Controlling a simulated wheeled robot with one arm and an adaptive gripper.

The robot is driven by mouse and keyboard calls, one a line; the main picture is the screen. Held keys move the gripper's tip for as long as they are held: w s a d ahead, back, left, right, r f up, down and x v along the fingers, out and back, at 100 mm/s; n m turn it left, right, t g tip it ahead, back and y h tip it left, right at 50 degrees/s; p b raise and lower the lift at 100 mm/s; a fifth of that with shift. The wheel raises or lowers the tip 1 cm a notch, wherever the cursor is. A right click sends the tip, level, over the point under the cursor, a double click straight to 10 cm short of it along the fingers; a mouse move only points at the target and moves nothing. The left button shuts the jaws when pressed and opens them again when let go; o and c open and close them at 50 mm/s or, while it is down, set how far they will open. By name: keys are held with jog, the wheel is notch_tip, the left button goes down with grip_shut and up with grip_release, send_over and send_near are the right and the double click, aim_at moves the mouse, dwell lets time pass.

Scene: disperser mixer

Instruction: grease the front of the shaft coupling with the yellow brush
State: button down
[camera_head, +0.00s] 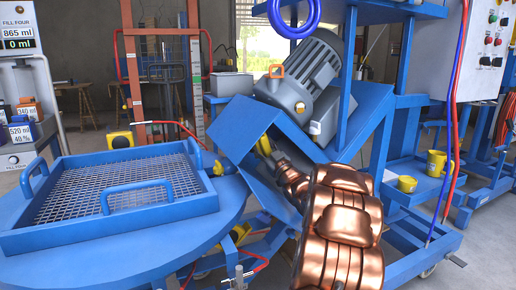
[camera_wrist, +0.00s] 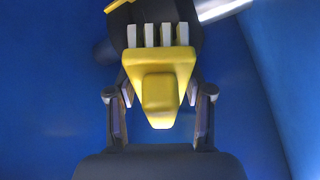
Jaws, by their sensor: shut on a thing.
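The yellow brush (camera_wrist: 160,68) is between the fingers of my gripper (camera_wrist: 160,98) in the wrist view, with its pale grey bristle tufts pointing away from me. Just beyond the tufts is a dark part (camera_wrist: 185,18), probably the shaft coupling. Its edge is close to the tufts; I cannot tell if they touch. In the head view my gripper (camera_head: 277,158) reaches into the blue guard housing (camera_head: 233,127), where a bit of yellow shows. The coupling is mostly hidden there by the housing and my arm.
A grey motor (camera_head: 305,78) sits above the housing. Blue walls close in around my gripper. A round blue table with a mesh tray (camera_head: 110,212) stands at left. Yellow cups (camera_head: 407,184) stand on a shelf at right. A bright metal rod (camera_wrist: 222,9) shows beside the dark part.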

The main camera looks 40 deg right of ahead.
aim_at(268, 148)
jog(key=shift+s+a+r, duration=0.1)
jog(key=shift+s+a, duration=0.05)
jog(key=shift+s, duration=0.4)
jog(key=shift+s+a, duration=0.15)
jog(key=shift+s, duration=0.35)
jog(key=shift+s+a+b, duration=0.3)
jog(key=shift+s+b, duration=0.05)
jog(key=shift+s, duration=0.6)
jog(key=shift+s+a, duration=0.3)
jog(key=shift+s, duration=0.5)
jog(key=shift+s, duration=0.1)
jog(key=shift+s+a, duration=0.3)
jog(key=shift+s, duration=0.4)
jog(key=shift+s+a, duration=0.25)
jog(key=shift+s, duration=0.4)
